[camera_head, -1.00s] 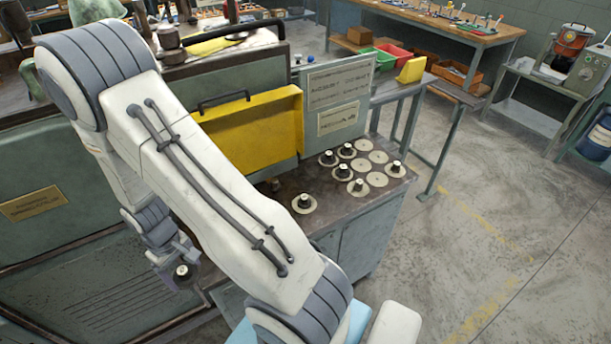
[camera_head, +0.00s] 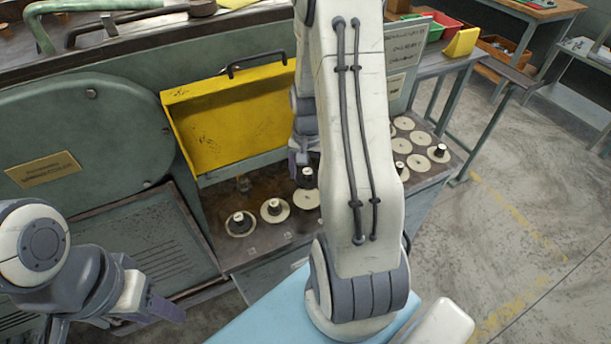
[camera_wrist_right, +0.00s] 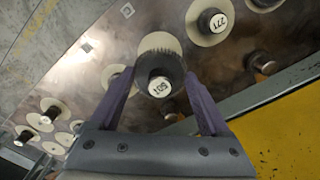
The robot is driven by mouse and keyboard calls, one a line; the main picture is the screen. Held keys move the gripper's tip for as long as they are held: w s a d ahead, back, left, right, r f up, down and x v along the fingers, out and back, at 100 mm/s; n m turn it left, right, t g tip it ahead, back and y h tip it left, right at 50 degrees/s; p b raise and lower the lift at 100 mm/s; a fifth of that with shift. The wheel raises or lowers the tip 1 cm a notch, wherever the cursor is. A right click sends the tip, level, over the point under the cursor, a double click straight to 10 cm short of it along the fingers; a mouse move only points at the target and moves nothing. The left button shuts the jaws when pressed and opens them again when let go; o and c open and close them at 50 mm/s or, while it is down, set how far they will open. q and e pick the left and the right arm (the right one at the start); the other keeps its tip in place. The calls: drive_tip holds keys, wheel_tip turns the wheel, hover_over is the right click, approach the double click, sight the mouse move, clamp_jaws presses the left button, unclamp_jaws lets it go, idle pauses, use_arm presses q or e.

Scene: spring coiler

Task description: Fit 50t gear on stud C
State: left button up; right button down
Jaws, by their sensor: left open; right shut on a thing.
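The gear marked like 50t (camera_wrist_right: 160,80) is dark and toothed, with a black hub and a pale labelled top. My right gripper (camera_wrist_right: 161,92) is shut on it, one purple finger on each side. In the head view the gear (camera_head: 307,178) is over or at a pale disc (camera_head: 307,198) on the bench; I cannot tell if they touch. My right gripper (camera_head: 300,165) is partly hidden by my arm there. My left gripper (camera_head: 160,310) is open and empty at the lower left. I cannot tell which stud is C.
More discs and small gears (camera_head: 418,160) lie to the right. A raised yellow cover (camera_head: 230,115) stands behind the row, with a short stud (camera_head: 243,183) below it.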

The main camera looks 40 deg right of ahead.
drive_tip(key=b, duration=0.4)
hover_over(307, 196)
drive_tip(key=shift+w+d+f, duration=0.1)
drive_tip(key=shift+f, duration=2.2)
drive_tip(key=shift+f+b, duration=0.5)
drive_tip(key=shift+f, duration=0.25)
drive_tip(key=shift+f+b, duration=0.3)
drive_tip(key=shift+f, duration=0.3)
unclamp_jaws()
